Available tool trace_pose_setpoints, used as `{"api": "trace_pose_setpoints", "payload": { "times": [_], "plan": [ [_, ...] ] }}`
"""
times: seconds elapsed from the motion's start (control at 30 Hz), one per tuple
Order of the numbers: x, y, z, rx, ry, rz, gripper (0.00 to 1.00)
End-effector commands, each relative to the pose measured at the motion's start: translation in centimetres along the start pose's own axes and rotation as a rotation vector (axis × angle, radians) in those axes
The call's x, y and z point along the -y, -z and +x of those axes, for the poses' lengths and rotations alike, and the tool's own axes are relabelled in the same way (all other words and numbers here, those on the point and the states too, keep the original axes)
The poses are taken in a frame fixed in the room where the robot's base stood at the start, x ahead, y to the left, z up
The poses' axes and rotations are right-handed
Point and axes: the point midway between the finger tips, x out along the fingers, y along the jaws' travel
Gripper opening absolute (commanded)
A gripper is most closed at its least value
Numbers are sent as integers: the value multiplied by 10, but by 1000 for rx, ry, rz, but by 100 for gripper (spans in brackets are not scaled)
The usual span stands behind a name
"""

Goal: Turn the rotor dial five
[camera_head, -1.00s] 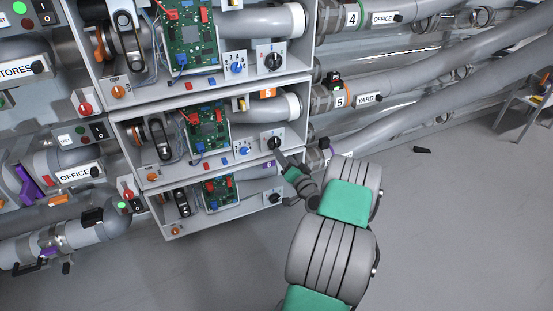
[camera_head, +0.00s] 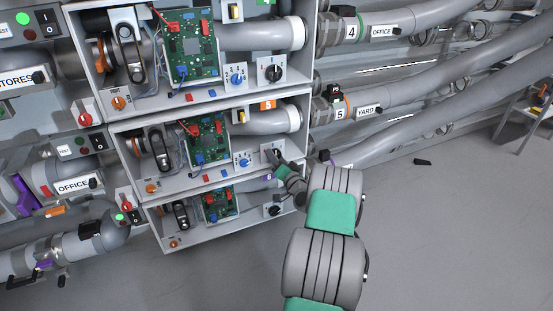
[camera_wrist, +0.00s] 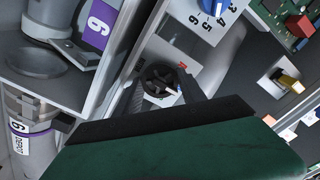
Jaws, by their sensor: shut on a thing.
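Rotor dial five is a small black dial on a pale plate at the right end of the middle open box (camera_head: 215,174), which carries an orange 5 label (camera_head: 267,104). In the head view my gripper (camera_head: 276,155) is at this dial and covers most of it. In the wrist view the round black dial (camera_wrist: 159,79) sits between the two dark fingers of my gripper (camera_wrist: 165,88), with a light mark on its face. The fingers are closed on its sides. A small red mark shows on the plate beside it.
A blue numbered knob (camera_head: 243,161) sits just left of the dial. The box above has a similar black dial (camera_head: 274,73), and the box below has another (camera_head: 274,210). Grey pipes run along the right. The floor (camera_head: 440,240) at lower right is mostly clear.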

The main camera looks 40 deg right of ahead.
Motion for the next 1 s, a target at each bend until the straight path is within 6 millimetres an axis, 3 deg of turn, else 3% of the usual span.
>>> {"api": "trace_pose_setpoints", "payload": {
  "times": [0.3, 0.67, 1.0],
  "plan": [
    [0, 0, 0, 0, -1, 0, 7],
    [-2, -2, 0, 0, 0, -55, 7],
    [-4, -4, 0, -2, 1, -287, 7]
  ]
}}
